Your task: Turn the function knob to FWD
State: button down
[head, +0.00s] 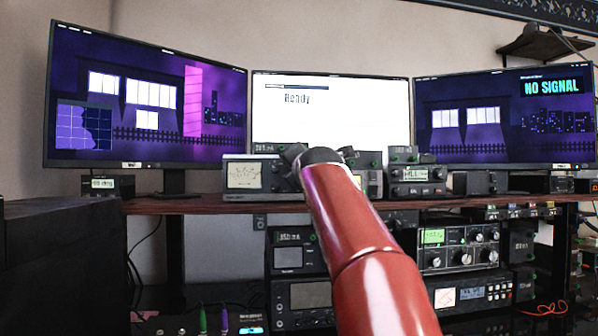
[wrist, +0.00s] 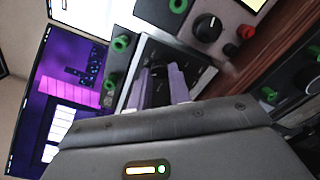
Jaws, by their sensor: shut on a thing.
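In the wrist view my gripper (wrist: 161,84) has its two pale purple fingers on either side of a dark knob (wrist: 158,92) on a silver-edged panel, and it is shut on that knob. The knob is mostly hidden between the fingers, and its pointer and the labels around it cannot be read, so I cannot tell its setting. In the head view my red arm reaches to the devices on the shelf, and my gripper (head: 298,158) shows dark and partly hidden by my wrist. The held knob is hidden there.
Another black knob (wrist: 208,27) with a white pointer sits nearby, with green terminals (wrist: 178,5) and a red one (wrist: 246,31) around. More radios (head: 458,248) stand below.

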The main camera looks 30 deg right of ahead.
jog(key=shift+f+n, duration=0.1)
jog(key=shift+n, duration=0.2)
dwell(0.4)
jog(key=c, duration=1.3)
grip_release()
jog(key=b+v, duration=0.3)
jog(key=v, duration=0.5)
jog(key=shift+a, duration=0.15)
jog(key=shift+w, duration=0.1)
